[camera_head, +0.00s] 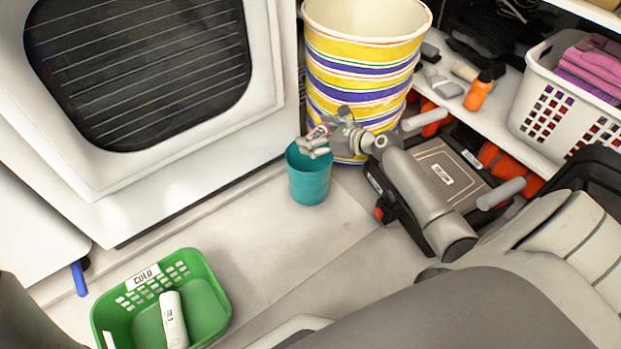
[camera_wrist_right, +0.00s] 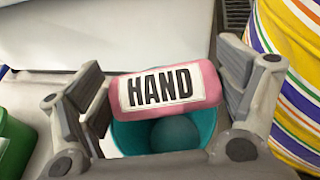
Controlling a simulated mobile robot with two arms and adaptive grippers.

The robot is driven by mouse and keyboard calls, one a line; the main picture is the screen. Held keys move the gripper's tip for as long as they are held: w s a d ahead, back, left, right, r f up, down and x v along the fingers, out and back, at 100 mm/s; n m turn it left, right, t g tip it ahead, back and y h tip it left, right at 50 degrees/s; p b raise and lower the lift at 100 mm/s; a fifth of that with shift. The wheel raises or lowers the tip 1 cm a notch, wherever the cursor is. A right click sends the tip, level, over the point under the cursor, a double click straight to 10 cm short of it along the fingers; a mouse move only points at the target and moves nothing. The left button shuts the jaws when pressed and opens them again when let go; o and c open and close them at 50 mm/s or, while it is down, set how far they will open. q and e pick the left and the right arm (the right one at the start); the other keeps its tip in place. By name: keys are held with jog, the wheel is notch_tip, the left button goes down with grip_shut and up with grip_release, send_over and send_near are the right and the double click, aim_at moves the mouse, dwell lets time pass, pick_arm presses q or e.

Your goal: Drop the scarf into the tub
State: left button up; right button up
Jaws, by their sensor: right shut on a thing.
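A pink roll (camera_wrist_right: 165,90) with a white label reading HAND lies between the fingers of my right gripper (camera_wrist_right: 160,92); I take it to be the scarf. My right gripper (camera_head: 322,140) is shut on it and holds it over the teal tub (camera_head: 310,178). In the head view, the roll (camera_head: 318,132) is small and partly covered by the fingers. The tub stands upright on the floor. In the right wrist view, the tub (camera_wrist_right: 122,138) is below the roll, which hides part of its opening. A darker round patch shows inside. My left gripper is out of view.
A tall striped bin (camera_head: 362,60) stands close behind the tub. A green basket (camera_head: 215,283) labelled COLD holds a white item. A black case (camera_head: 440,170) lies right of the tub. A white laundry basket (camera_head: 540,105) sits on the shelf. A white appliance (camera_head: 180,170) borders the left.

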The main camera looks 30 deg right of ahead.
jog(key=shift+f, duration=0.1)
jog(key=o, duration=0.8)
jog(key=v, duration=1.2)
